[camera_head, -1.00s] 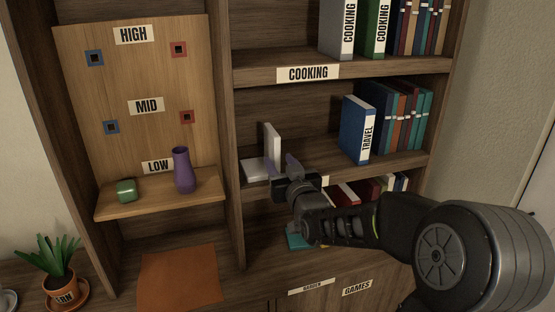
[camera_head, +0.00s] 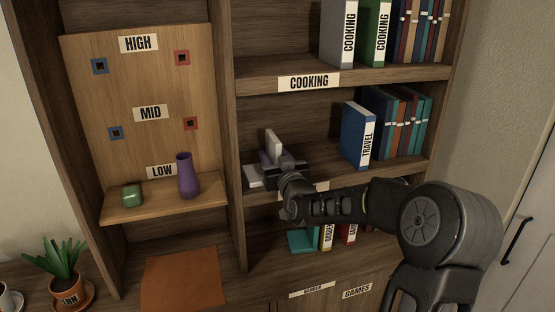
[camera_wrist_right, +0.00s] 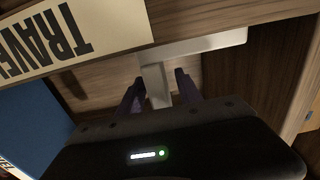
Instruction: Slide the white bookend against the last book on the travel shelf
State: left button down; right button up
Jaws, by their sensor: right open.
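The white bookend (camera_head: 273,142) stands upright at the left end of the middle shelf, partly hidden by my right gripper (camera_head: 277,160). In the right wrist view, the bookend's upright plate (camera_wrist_right: 157,84) lies between the two open fingers of the right gripper (camera_wrist_right: 160,92); its flat foot extends across beyond them. I cannot tell whether either finger touches it. The blue travel book (camera_head: 357,134) is the leftmost of the row on that shelf, with a clear gap between it and the bookend. My left gripper is not in view.
Other travel books (camera_head: 398,120) stand right of the blue one. The shelf above holds cooking books (camera_head: 341,32). A panel on the left has a ledge with a purple vase (camera_head: 188,176) and a green box (camera_head: 132,195). Books labelled games (camera_head: 327,236) stand below.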

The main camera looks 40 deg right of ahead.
jog(key=shift+w, duration=0.2)
grip_shut()
dwell(0.4)
dwell(1.0)
